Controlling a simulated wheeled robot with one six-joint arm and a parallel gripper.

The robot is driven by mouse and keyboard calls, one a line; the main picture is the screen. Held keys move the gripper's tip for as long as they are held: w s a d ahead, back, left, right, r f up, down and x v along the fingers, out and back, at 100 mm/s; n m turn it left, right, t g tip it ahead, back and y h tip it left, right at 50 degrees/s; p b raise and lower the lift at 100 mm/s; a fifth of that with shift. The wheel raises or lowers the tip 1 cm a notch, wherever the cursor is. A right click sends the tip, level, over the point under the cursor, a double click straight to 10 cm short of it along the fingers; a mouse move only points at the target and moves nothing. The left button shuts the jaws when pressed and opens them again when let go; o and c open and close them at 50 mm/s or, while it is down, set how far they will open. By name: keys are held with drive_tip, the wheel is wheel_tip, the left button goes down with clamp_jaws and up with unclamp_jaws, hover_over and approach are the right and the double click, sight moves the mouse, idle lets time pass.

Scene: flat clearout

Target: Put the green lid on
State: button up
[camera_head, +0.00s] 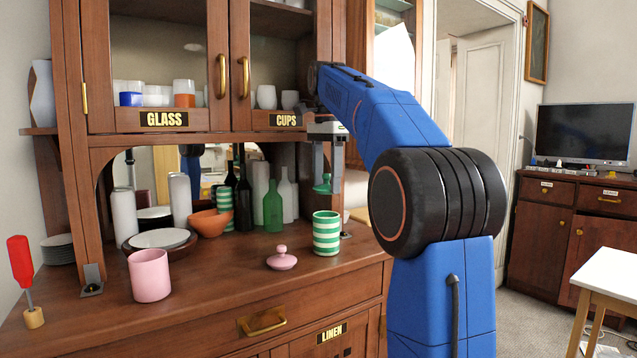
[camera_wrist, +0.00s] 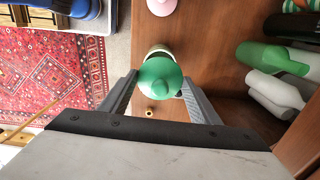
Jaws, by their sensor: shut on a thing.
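The green lid (camera_head: 322,185) is between the fingers of my gripper (camera_head: 327,178), which is shut on it. In the head view it hangs in the air above the green-and-white striped jar (camera_head: 327,234), with a clear gap between them. The jar stands upright on the cabinet counter near its right end; its top looks open. In the wrist view the round lid (camera_wrist: 161,80), knob showing, sits between the fingertips of my gripper (camera_wrist: 160,84). It hides most of the jar (camera_wrist: 158,50); only part of the pale rim shows beyond it.
A pink lid (camera_head: 282,260) lies on the counter (camera_head: 215,300) left of the striped jar. A pink jar (camera_head: 150,276) stands farther left. The cabinet's upper doors overhang the counter's back.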

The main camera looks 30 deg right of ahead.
drive_tip(key=shift+f, duration=0.15)
drive_tip(key=shift+f, duration=2.35)
drive_tip(key=shift+f, duration=0.9)
drive_tip(key=o, duration=1.1)
drive_tip(key=shift+r, duration=3.75)
